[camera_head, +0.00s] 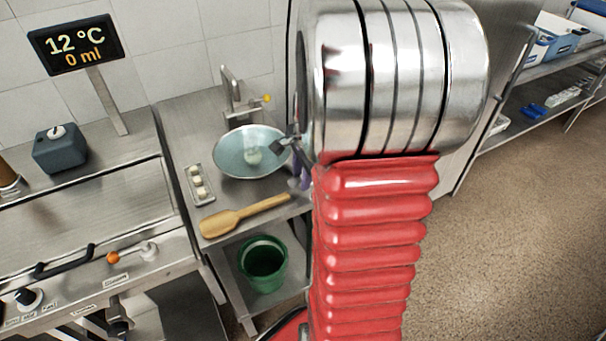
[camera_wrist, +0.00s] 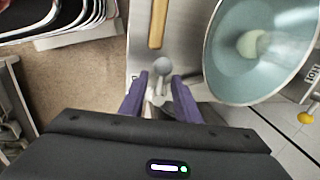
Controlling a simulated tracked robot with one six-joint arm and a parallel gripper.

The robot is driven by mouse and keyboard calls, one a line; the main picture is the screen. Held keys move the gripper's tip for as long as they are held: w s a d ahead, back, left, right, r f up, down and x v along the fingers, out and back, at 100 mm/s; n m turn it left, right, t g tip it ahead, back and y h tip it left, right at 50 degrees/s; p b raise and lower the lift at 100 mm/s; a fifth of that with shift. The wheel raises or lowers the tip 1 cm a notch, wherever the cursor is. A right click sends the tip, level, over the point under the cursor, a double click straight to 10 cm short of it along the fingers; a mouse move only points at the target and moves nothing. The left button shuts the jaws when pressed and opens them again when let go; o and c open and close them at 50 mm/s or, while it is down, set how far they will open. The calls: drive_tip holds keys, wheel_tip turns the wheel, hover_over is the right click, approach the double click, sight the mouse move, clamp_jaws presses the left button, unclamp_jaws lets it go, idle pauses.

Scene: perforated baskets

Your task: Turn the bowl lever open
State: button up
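The bowl (camera_head: 230,165) is wide, metal-rimmed and pale blue inside, on the steel counter below the tap. It also shows at the right of the wrist view (camera_wrist: 228,75). The bowl lever is a grey ball knob (camera_wrist: 162,66) on a short pale stem, beside the bowl's rim. My gripper (camera_wrist: 163,80) has two purple fingers, spread apart on either side of the stem, with the ball just beyond their tips. I see a gap beside the stem, so the fingers look open. In the head view the purple fingers (camera_head: 300,180) are mostly hidden by my arm.
A wooden paddle (camera_head: 243,215) and a small tray (camera_head: 200,184) with pale pieces lie on the counter. A green bucket (camera_head: 263,264) stands on the shelf below. The tap (camera_head: 232,90) has a yellow knob (camera_head: 267,98). A display (camera_head: 76,46) reads 12 °C, 0 ml.

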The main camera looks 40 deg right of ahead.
drive_tip(key=shift+c, duration=0.2)
clamp_jaws()
drive_tip(key=shift+a, duration=0.1)
drive_tip(key=shift+s, duration=0.1)
drive_tip(key=shift+f, duration=0.1)
